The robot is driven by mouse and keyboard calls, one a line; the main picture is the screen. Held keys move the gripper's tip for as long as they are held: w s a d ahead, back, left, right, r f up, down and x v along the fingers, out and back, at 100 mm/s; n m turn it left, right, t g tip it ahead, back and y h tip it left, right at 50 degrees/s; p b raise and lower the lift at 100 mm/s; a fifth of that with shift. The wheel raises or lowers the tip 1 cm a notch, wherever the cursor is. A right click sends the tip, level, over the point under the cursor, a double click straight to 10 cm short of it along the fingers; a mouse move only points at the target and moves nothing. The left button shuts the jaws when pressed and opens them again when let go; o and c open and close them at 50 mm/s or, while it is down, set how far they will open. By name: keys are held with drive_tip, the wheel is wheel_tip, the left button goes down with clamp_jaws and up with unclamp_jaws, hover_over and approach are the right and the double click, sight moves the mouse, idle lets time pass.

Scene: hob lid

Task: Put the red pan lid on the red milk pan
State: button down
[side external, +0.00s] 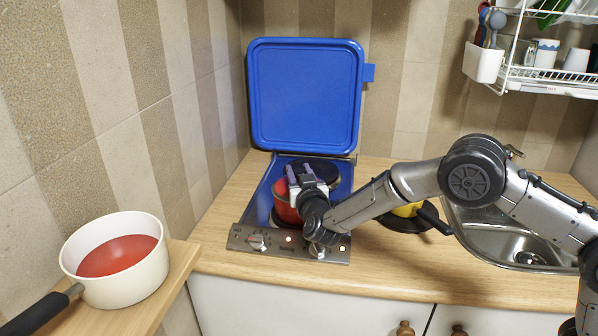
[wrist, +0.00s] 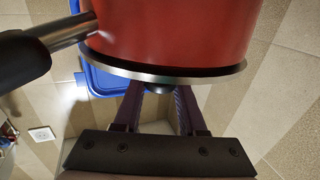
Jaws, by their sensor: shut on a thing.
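The red milk pan (side external: 285,206) stands on the hob, partly hidden by my gripper (side external: 301,178). It fills the top of the wrist view (wrist: 175,30), with its steel and black handle (wrist: 50,42) at the left. The steel rim of the lid (wrist: 195,77) lies along the pan's edge in the wrist view, with a dark line between them. I cannot tell whether the lid is fully seated. My gripper's fingers (wrist: 157,88) are shut on the lid's dark knob.
The blue hob cover (side external: 305,95) stands raised behind. A dark pan (side external: 325,170) is behind the red pan. A cream pan (side external: 147,275) with red inside stands front left. Control knobs line the hob front.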

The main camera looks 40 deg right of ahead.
drive_tip(key=shift+c, duration=2)
unclamp_jaws()
drive_tip(key=shift+s, duration=0.1)
drive_tip(key=v, duration=1.3)
drive_tip(key=shift+s, duration=0.35)
drive_tip(key=shift+a, duration=0.1)
